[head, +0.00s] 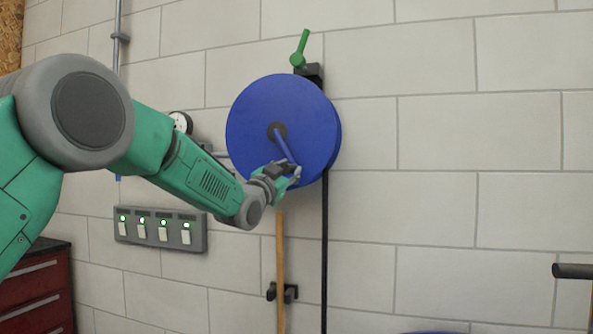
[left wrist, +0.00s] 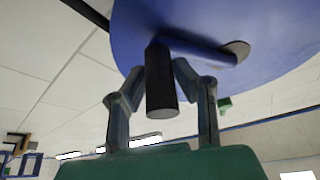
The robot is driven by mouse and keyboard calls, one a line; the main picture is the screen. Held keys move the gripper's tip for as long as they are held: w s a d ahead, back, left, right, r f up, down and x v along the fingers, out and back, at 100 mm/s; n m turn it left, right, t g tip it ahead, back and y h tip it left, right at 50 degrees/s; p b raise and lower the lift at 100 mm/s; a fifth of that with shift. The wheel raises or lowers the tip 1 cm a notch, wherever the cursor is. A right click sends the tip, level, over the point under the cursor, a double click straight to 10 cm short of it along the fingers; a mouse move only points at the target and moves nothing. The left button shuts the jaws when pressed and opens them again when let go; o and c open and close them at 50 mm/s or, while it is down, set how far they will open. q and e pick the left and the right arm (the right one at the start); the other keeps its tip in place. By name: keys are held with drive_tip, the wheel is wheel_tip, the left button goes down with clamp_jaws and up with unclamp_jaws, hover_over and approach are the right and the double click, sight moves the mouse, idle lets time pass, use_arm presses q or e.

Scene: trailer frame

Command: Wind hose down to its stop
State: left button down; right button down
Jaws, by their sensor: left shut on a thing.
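A round blue hose reel (head: 250,125) is mounted on the block wall, with a blue crank arm (head: 284,146) running from its dark hub down and to the right. My left gripper (head: 295,174) is at the outer end of the crank, low on the reel's face. In the left wrist view the reel (left wrist: 215,25) fills the top, and my left gripper (left wrist: 162,80) is shut on the dark crank handle (left wrist: 161,85). A black hose (head: 325,250) hangs straight down from the reel's right side; its lower end is out of view. My right gripper is not in view.
A green lever valve (head: 301,48) sits above the reel. A switch panel (head: 160,233) and a gauge (head: 181,121) are left of it. A wooden pole (head: 280,270) hangs below. A red drawer cabinet (head: 35,295) stands lower left.

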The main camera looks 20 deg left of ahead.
use_arm(q)
drive_tip(key=shift+a+f+m, duration=0.3)
drive_tip(key=shift+m, duration=0.1)
drive_tip(key=shift+a+f, duration=0.25)
drive_tip(key=shift+a, duration=0.2)
drive_tip(key=shift+a, duration=0.1)
drive_tip(key=c, duration=1.4)
unclamp_jaws()
drive_tip(key=shift+o, duration=0.5)
drive_tip(key=shift+a, duration=0.15)
drive_tip(key=shift+s, duration=0.1)
drive_tip(key=v, duration=1.2)
drive_tip(key=shift+a, duration=0.2)
drive_tip(key=shift+f, duration=0.1)
